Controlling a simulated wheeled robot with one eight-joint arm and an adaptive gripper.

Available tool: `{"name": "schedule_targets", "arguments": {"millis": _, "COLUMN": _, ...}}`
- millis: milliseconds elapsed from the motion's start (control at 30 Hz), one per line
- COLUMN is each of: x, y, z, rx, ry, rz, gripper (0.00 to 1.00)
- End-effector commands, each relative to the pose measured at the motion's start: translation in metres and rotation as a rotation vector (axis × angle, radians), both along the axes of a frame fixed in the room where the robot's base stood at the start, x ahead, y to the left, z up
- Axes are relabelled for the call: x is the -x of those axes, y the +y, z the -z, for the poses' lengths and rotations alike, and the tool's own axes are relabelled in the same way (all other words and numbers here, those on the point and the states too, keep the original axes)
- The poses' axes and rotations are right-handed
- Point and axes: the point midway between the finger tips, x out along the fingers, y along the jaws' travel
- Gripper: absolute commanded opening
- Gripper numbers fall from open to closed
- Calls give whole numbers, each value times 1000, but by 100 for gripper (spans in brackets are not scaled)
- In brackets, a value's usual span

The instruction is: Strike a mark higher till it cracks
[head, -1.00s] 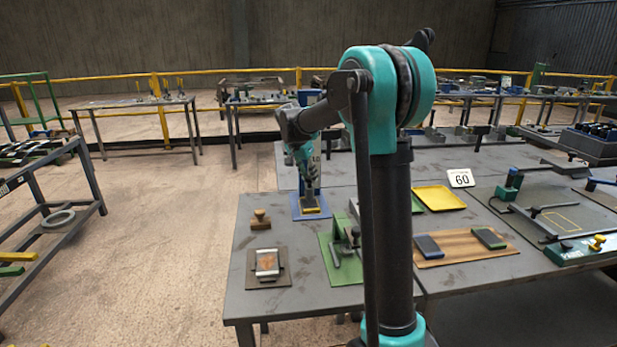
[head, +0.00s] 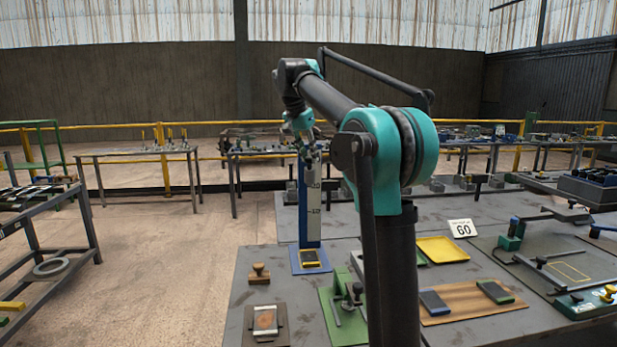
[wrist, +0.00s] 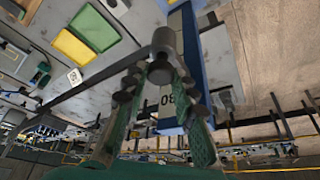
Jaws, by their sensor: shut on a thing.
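A drop stand with a blue post and a white numbered scale (head: 312,212) rises from a blue base (head: 296,266) on the bench. A yellow-edged dark block (head: 309,257) lies on the base. My gripper (head: 308,146) is high beside the upper part of the post, well above the block. In the wrist view my gripper (wrist: 161,74) is shut on a dark grey cylindrical weight (wrist: 164,40). The blue post (wrist: 194,60) runs close behind it, with a number on its scale. The exact mark level with the weight is hard to tell.
A yellow tray (head: 442,249), a white card (head: 463,228) apparently reading 60, and a wooden board (head: 465,300) with two dark blocks lie to the right. A wooden stamp (head: 259,273) and a brown plate (head: 265,320) lie left. A green fixture (head: 345,305) stands in front.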

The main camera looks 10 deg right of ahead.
Motion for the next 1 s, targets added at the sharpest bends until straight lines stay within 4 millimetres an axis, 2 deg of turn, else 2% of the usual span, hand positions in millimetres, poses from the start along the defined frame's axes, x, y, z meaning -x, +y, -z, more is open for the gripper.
{"name": "schedule_targets", "arguments": {"millis": 100, "x": 0, "y": 0, "z": -18, "rx": 0, "ry": 0, "rz": 0, "gripper": 0}}
{"name": "schedule_targets", "arguments": {"millis": 267, "x": 0, "y": 0, "z": -31, "rx": 0, "ry": 0, "rz": 0, "gripper": 0}}
{"name": "schedule_targets", "arguments": {"millis": 700, "x": 0, "y": 0, "z": -35, "rx": 1, "ry": 1, "rz": 0, "gripper": 0}}
{"name": "schedule_targets", "arguments": {"millis": 733, "x": 0, "y": 0, "z": -35, "rx": 1, "ry": 1, "rz": 0, "gripper": 28}}
{"name": "schedule_targets", "arguments": {"millis": 900, "x": 0, "y": 0, "z": -35, "rx": 0, "ry": 0, "rz": 0, "gripper": 46}}
{"name": "schedule_targets", "arguments": {"millis": 1000, "x": 0, "y": 0, "z": -35, "rx": 0, "ry": 0, "rz": 0, "gripper": 46}}
